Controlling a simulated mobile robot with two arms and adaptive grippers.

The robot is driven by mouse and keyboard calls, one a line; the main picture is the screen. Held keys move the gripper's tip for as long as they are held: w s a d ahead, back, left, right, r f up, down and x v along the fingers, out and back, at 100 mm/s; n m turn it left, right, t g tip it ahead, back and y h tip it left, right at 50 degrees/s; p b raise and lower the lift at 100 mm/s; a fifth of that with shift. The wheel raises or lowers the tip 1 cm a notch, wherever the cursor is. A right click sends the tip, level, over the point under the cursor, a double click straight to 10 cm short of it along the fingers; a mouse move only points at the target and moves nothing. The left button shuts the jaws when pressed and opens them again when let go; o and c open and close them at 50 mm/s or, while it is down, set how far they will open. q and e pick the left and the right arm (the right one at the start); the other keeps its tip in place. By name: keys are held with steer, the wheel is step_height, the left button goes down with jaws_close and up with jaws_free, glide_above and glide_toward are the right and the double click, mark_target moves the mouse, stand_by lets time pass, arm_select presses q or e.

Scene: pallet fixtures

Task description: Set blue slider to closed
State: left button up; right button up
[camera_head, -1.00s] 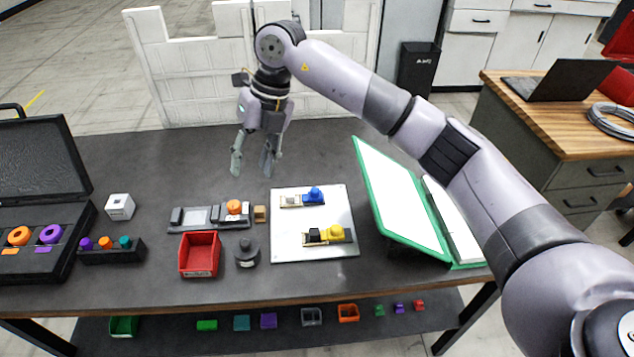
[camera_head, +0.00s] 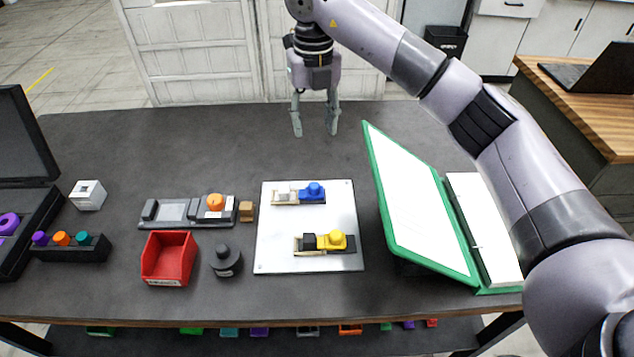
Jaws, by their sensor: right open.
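The blue slider (camera_head: 314,191) is a blue block with a round knob, at the right end of its short track near the top of the white board (camera_head: 276,245). A pale piece is at the track's left end. The yellow slider (camera_head: 333,241) is on a second track lower on the board, beside a black block. My right gripper (camera_head: 315,133) hangs above the table behind the board, fingers pointing down, apart and empty. It is clear of the blue slider. My left gripper is not in view.
A green-framed folder (camera_head: 418,208) stands open right of the board. Left are a red bin (camera_head: 169,258), a dark knobbed weight (camera_head: 226,262), a grey fixture with an orange knob (camera_head: 188,211) and a small wooden block (camera_head: 246,211). The table's back is clear.

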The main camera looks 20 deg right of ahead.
mark_target(314, 185)
steer(key=f+p, duration=0.1)
steer(key=f, duration=0.4)
steer(key=f+p, duration=0.2)
steer(key=f, duration=0.3)
steer(key=f+p, duration=0.1)
steer(key=f, duration=0.5)
steer(key=shift+s+a, duration=0.15)
steer(key=shift+s, duration=0.1)
steer(key=shift+w+f, duration=0.1)
steer(key=shift+f, duration=0.35)
jaws_close()
